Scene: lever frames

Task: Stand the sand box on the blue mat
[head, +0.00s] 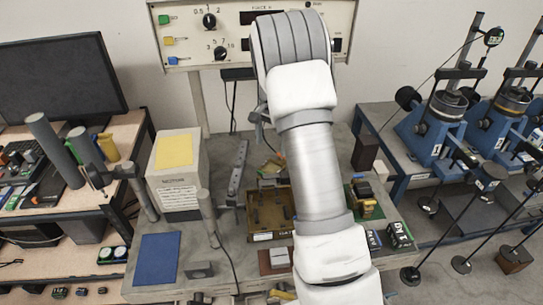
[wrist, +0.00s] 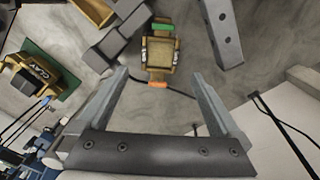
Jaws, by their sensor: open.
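A small tan box (wrist: 158,58) with a green strip at one end and an orange one at the other lies on the grey bench in the wrist view. I take it for the sand box, though no name on it is readable. In the head view it seems to be the small tan thing (head: 271,168) behind the brown tray. My gripper (wrist: 157,82) is open, its fingers apart on either side below the box, with nothing between them. In the head view my arm hides the gripper. The blue mat (head: 157,258) lies bare at the bench's front left.
A brown tray (head: 260,237), grey blocks (wrist: 122,38) and a grey holed bar (wrist: 222,35) lie close by. A white cabinet (head: 177,190) and an upright post (head: 206,215) stand near the blue mat.

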